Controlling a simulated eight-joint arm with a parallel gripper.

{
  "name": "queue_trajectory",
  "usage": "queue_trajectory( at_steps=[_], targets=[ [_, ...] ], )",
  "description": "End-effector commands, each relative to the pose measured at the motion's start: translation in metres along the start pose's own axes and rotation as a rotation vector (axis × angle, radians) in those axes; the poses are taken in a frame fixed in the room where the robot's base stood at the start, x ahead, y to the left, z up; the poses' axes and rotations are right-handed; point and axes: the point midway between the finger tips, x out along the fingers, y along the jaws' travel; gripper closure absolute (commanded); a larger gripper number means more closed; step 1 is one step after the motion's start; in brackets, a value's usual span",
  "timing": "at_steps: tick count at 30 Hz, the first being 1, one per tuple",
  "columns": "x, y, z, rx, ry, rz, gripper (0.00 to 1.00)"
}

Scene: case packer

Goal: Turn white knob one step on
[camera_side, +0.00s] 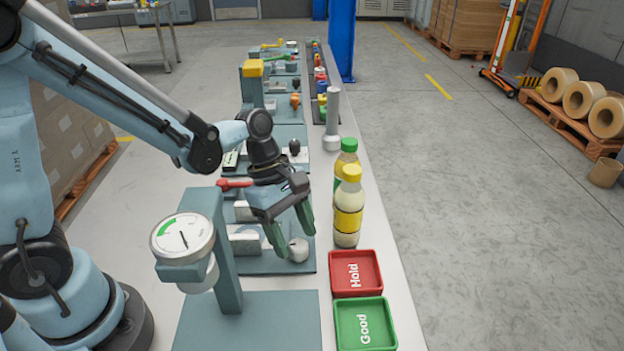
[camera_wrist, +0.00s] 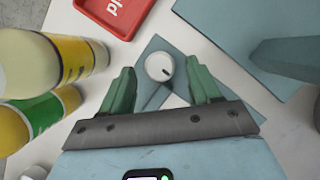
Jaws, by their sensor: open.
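The white knob (camera_side: 298,249) is a small round knob on a teal plate, low in the side view. In the wrist view the white knob (camera_wrist: 159,67) shows from above with a dark mark on its right side, between and beyond the fingertips. My gripper (camera_side: 291,240) has two green fingers, spread apart and pointing down toward the knob. In the wrist view my gripper (camera_wrist: 163,82) is open with nothing between the fingers. Whether a finger touches the knob cannot be told; the side view shows one fingertip close to it.
A yellow-capped bottle (camera_side: 348,210) and a green-capped bottle (camera_side: 346,160) stand right of my gripper. A red Hold tray (camera_side: 355,273) and a green Good tray (camera_side: 364,325) lie at the front right. A dial gauge (camera_side: 183,238) on a teal post (camera_side: 229,262) stands left. A red handle (camera_side: 234,184) is behind.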

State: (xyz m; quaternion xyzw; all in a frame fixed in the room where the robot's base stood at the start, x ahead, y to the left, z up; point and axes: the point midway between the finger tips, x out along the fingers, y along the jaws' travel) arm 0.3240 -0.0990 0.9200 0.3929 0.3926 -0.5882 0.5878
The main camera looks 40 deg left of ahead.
Motion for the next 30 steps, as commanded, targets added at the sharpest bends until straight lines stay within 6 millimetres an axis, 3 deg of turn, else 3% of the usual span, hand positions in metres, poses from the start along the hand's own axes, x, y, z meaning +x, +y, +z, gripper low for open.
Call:
queue_trajectory(
  at_steps=[6,16,27,30],
  targets=[
    [0.015,0.000,0.000,0.001,0.000,0.001,0.38],
    [0.017,0.000,0.000,0.000,0.000,0.000,0.38],
    [0.017,0.000,0.000,0.000,0.000,0.000,0.93],
    [0.017,0.000,0.000,0.002,0.000,-0.001,0.93]
  ],
)
